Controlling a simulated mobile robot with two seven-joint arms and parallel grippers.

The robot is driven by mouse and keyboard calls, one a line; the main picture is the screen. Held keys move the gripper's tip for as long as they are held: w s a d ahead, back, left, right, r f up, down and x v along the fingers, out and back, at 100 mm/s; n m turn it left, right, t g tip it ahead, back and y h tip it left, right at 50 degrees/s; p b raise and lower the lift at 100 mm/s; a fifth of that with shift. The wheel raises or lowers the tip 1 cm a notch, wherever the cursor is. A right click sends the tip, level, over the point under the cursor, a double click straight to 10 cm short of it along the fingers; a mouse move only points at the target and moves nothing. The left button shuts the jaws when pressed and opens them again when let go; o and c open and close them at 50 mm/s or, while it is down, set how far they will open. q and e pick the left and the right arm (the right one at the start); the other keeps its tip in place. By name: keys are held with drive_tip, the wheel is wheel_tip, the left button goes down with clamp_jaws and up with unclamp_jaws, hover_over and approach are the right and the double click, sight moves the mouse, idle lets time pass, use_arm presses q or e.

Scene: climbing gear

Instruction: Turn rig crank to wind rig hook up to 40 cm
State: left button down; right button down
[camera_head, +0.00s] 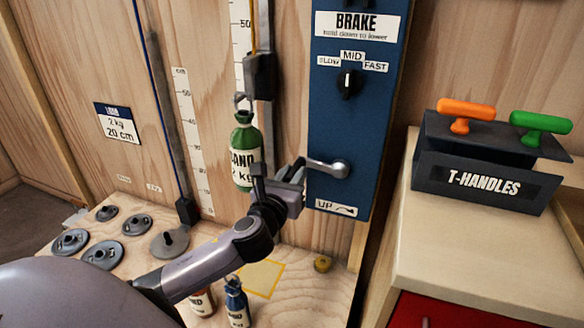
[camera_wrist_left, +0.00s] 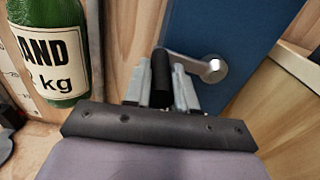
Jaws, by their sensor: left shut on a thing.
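The rig crank (camera_head: 328,167) is a silver arm with a round hub on the blue panel, pointing left from the hub. My left gripper (camera_head: 290,176) is at its outer end. In the left wrist view its fingers (camera_wrist_left: 161,84) are shut around the crank's black handle (camera_wrist_left: 161,70), and the silver crank arm (camera_wrist_left: 205,68) runs off to the right. The rig hook (camera_head: 241,99) hangs below a dark block, with a green sand bottle (camera_head: 244,141) hanging from it. The bottle also shows in the left wrist view (camera_wrist_left: 60,75). My right gripper is out of view.
The blue panel (camera_head: 330,120) carries a brake knob (camera_head: 347,84) and an "UP" arrow label (camera_head: 336,207). Metal discs (camera_head: 136,225) and other bottles (camera_head: 236,303) stand on the wooden base. A T-handle box (camera_head: 475,172) sits on the right counter.

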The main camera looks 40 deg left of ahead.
use_arm(q)
drive_tip(key=shift+r, duration=0.6)
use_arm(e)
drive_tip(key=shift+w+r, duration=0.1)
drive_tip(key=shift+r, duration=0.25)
use_arm(q)
drive_tip(key=c, duration=1)
unclamp_jaws()
drive_tip(key=shift+o, duration=0.4)
drive_tip(key=shift+f, duration=0.15)
drive_tip(key=shift+d, duration=0.1)
drive_tip(key=v, duration=0.7)
drive_tip(key=shift+p, duration=0.35)
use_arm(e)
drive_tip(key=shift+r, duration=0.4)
